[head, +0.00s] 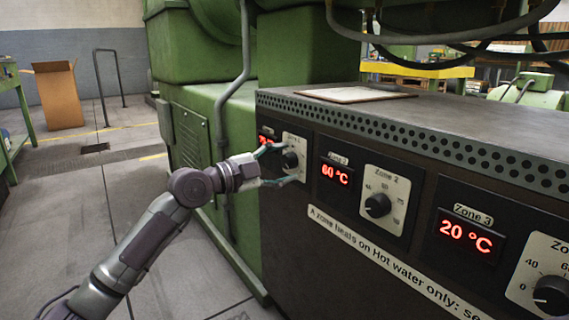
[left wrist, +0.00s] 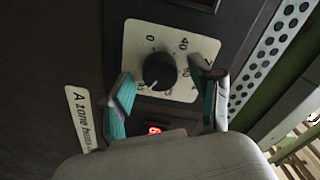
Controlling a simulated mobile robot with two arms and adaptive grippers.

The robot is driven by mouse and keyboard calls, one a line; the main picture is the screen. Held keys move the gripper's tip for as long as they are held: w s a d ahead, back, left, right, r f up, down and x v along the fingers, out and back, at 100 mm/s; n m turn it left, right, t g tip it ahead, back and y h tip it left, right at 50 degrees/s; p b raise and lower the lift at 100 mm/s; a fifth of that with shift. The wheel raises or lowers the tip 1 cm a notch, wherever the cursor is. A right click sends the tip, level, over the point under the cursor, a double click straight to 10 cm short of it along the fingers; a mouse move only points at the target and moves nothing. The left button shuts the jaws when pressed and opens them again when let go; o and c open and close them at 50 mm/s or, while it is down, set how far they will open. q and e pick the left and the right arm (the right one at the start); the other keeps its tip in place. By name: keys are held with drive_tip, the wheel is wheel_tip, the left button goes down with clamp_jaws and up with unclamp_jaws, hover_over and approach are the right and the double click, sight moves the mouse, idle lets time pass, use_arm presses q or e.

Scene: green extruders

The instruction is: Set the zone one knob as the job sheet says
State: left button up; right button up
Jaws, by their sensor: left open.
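The zone one knob (head: 290,160) is a round black knob on a pale dial plate at the far left of the control panel. It also shows in the left wrist view (left wrist: 159,71), on a plate marked with numbers including 0 and 40. My left gripper (head: 283,166) is open in front of it. In the left wrist view its teal fingers (left wrist: 165,80) stand on either side of the knob; I cannot tell whether they touch it. The zone one display (head: 264,140) glows red and is partly hidden by my gripper. My right gripper is not in view.
The zone two knob (head: 378,205) and its display (head: 336,174) reading 60 °C are to the right. The zone three display (head: 466,237) reads 20 °C beside its knob (head: 553,294). A flat pale board (head: 355,94) lies on the cabinet top.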

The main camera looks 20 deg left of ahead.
use_arm(q)
drive_tip(key=v, duration=1.1)
drive_tip(key=shift+s, duration=0.15)
drive_tip(key=shift+a, duration=0.1)
